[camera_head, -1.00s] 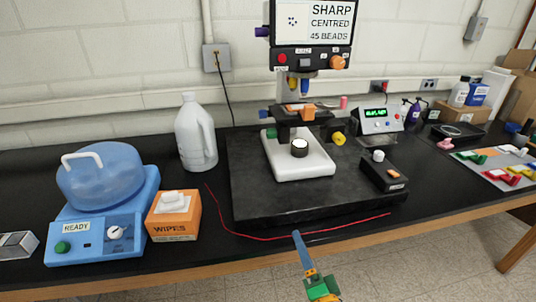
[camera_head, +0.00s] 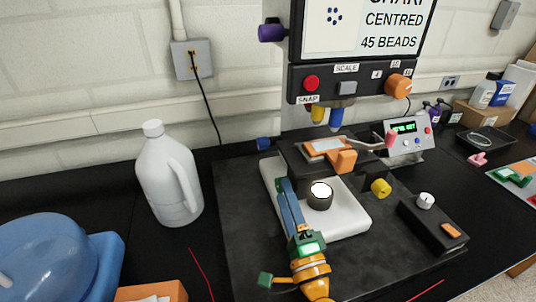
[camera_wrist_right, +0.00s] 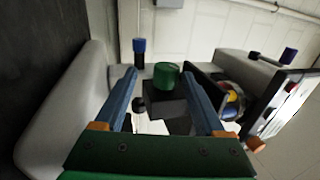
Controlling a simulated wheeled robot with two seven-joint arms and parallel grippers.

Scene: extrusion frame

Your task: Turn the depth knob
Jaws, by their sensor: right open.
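No knob in view carries a readable depth label. In the right wrist view a green knob (camera_wrist_right: 166,76) sits between and just beyond the fingertips of my open right gripper (camera_wrist_right: 159,72), with no clear contact. A blue knob (camera_wrist_right: 139,46) stands farther off on a dark stem. In the head view my right gripper (camera_head: 285,184) reaches over the left part of the white microscope base (camera_head: 349,221) and hides the green knob. The blue knob (camera_head: 264,144) shows left of the stage (camera_head: 300,162). A yellow knob (camera_head: 381,188) is on the right. My left gripper is out of view.
The screen unit (camera_head: 350,82) hangs above, with an orange knob (camera_head: 399,87) and a purple knob (camera_head: 271,31). A white jug (camera_head: 167,180) stands left. A black box with a white knob (camera_head: 426,201) stands right. The dark slab (camera_head: 240,230) is clear at left.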

